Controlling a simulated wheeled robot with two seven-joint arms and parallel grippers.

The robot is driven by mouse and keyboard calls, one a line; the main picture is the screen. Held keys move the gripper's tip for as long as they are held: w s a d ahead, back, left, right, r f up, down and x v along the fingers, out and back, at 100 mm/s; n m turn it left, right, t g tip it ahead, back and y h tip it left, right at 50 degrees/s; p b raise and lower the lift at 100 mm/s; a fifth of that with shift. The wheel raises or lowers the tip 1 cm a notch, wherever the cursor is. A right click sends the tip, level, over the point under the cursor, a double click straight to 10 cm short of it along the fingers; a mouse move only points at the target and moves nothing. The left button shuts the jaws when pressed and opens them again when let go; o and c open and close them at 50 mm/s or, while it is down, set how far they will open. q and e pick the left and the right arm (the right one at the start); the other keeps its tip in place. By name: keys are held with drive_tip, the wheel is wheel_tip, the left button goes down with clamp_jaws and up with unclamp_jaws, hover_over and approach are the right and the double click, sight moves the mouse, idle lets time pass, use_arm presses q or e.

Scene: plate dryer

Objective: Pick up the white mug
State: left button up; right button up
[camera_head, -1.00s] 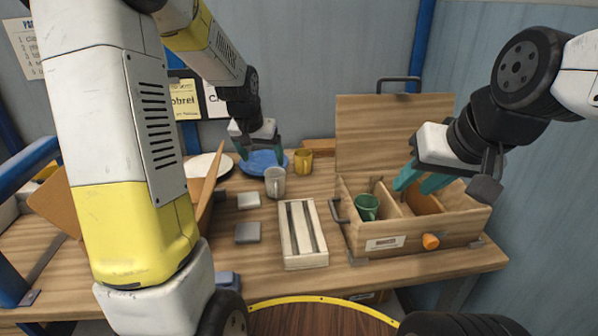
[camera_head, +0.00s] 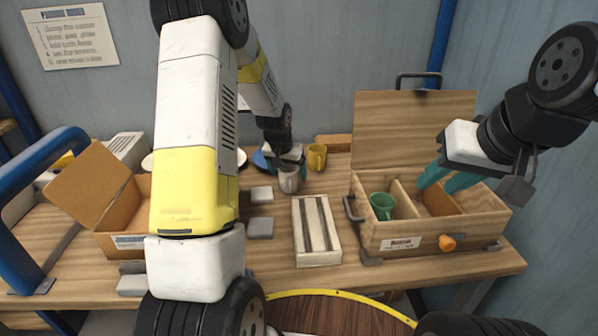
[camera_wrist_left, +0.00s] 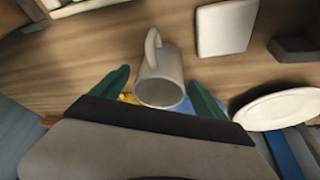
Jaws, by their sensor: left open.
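The white mug (camera_head: 289,181) stands on the table near the back, partly hidden by my left gripper (camera_head: 288,165) in the head view. In the left wrist view the white mug (camera_wrist_left: 160,80) lies between the two teal fingers of my open left gripper (camera_wrist_left: 160,95), with a gap on each side. Its handle points away from the gripper's palm. My right gripper (camera_head: 440,178) is above the right compartment of the wooden box at the right. Two teal fingers show, but whether it is open is unclear.
The wooden box (camera_head: 433,228) has a raised lid and holds a green mug (camera_head: 382,206). A yellow mug (camera_head: 317,156) stands just behind the white mug. A slotted rack (camera_head: 317,232) and grey blocks (camera_head: 260,228) lie in front. A blue plate (camera_head: 260,159) is partly hidden.

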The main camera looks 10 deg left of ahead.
use_arm(q)
drive_tip(key=shift+c, duration=0.2)
drive_tip(key=c, duration=1.7)
